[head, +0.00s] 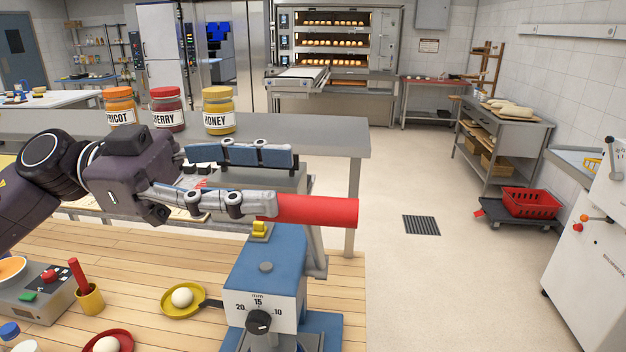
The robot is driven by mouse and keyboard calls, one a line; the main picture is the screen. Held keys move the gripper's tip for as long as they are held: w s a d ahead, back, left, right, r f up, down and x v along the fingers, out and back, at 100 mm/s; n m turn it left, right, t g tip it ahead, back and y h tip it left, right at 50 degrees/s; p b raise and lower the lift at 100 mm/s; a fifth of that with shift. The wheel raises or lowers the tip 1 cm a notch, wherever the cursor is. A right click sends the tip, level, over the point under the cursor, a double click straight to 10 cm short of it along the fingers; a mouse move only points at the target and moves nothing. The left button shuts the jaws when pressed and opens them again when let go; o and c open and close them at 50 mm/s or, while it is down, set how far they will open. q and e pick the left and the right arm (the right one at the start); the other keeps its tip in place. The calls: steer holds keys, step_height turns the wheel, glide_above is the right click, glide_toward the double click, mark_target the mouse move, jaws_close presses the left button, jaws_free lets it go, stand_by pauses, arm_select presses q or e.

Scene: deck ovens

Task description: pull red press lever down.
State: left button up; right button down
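The red press lever (322,211) is a thick red cylinder lying about level above the blue press (268,262), which stands on the wooden table. A grey arm joins the lever to the press at its right side. My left gripper (286,182) comes in from the left with its two fingers wide apart, one above the other. The lower fingertip overlaps the lever's left end and hides it; I cannot tell whether they touch. The upper finger, with blue pads, is above the lever. My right gripper is not in view.
Apricot, cherry and honey jars (219,111) stand on the grey counter (300,134) behind. Yellow (172,307) and red plates with dough balls, a yellow cup (89,299) with a red handle, and a control box (37,300) are on the table.

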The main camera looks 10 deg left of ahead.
arm_select(q)
steer(key=d, duration=0.1)
steer(key=d+p, duration=0.1)
steer(key=d, duration=0.3)
steer(key=shift+w+f+p, duration=0.2)
steer(key=shift+f+p, duration=0.1)
steer(key=shift+f, duration=0.05)
steer(key=shift+w+d+f, duration=0.1)
steer(key=shift+w+d, duration=0.35)
steer(key=shift+d, duration=0.15)
steer(key=shift+w+d+f, duration=0.1)
steer(key=shift+w+d, duration=0.3)
steer(key=shift+d, duration=0.2)
steer(key=shift+s+a+r, duration=0.2)
steer(key=shift+s+a, duration=0.2)
steer(key=shift+s, duration=0.05)
steer(key=c, duration=0.7)
jaws_close()
steer(key=shift+w+d, duration=0.1)
steer(key=shift+w, duration=0.1)
steer(key=shift+c, duration=1.5)
jaws_free()
steer(key=shift+s, duration=0.15)
